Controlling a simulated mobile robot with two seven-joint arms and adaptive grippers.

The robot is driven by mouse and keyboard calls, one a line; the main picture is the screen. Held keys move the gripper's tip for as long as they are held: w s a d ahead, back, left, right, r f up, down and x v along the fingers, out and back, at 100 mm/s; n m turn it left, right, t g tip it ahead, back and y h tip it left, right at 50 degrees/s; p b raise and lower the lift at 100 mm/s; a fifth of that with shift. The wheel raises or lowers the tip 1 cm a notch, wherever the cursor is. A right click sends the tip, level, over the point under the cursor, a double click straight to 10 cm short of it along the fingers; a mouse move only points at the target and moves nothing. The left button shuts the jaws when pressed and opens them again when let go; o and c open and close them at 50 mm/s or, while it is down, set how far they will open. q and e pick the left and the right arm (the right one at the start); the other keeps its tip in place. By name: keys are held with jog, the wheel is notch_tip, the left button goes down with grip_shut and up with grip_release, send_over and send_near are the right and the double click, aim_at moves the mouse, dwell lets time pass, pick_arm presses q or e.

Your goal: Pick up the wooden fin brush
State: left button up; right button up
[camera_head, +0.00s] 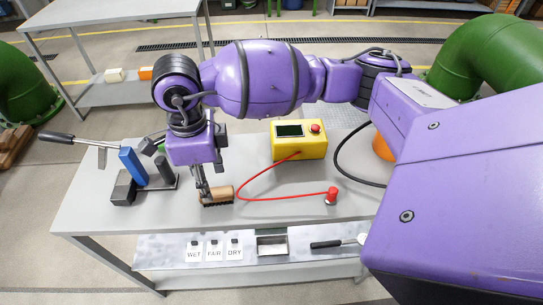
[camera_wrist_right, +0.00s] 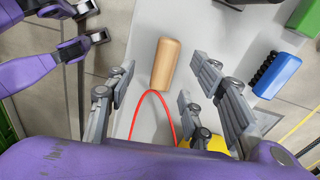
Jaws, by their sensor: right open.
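The wooden fin brush (camera_head: 218,194) lies on the grey bench top near its front edge, tan wood upward with dark bristles below. In the right wrist view, the brush (camera_wrist_right: 165,64) is a tan rounded block between the finger tips, with a visible gap on each side. My right gripper (camera_head: 204,186) reaches down at the brush's left end in the head view. Its open fingers (camera_wrist_right: 163,72) hold nothing in the wrist view. My arm hides part of the bench behind it. My left gripper is not seen in the head view.
A yellow box (camera_head: 312,148) with a red button stands behind, its red cable (camera_head: 252,183) running beside the brush to a red plug (camera_head: 332,195). A blue block (camera_head: 132,166) and dark blocks stand left. WET, FAIR and DRY cards (camera_head: 214,253) are on the lower front ledge.

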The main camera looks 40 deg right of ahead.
aim_at(213, 192)
jog(key=shift+w+d+f, duration=0.2)
jog(key=shift+w, duration=0.05)
notch_tip(213, 192, down, 7)
jog(key=shift+d+r+p, duration=0.1)
jog(key=shift+p, duration=0.2)
jog(key=shift+c, duration=0.5)
grip_shut()
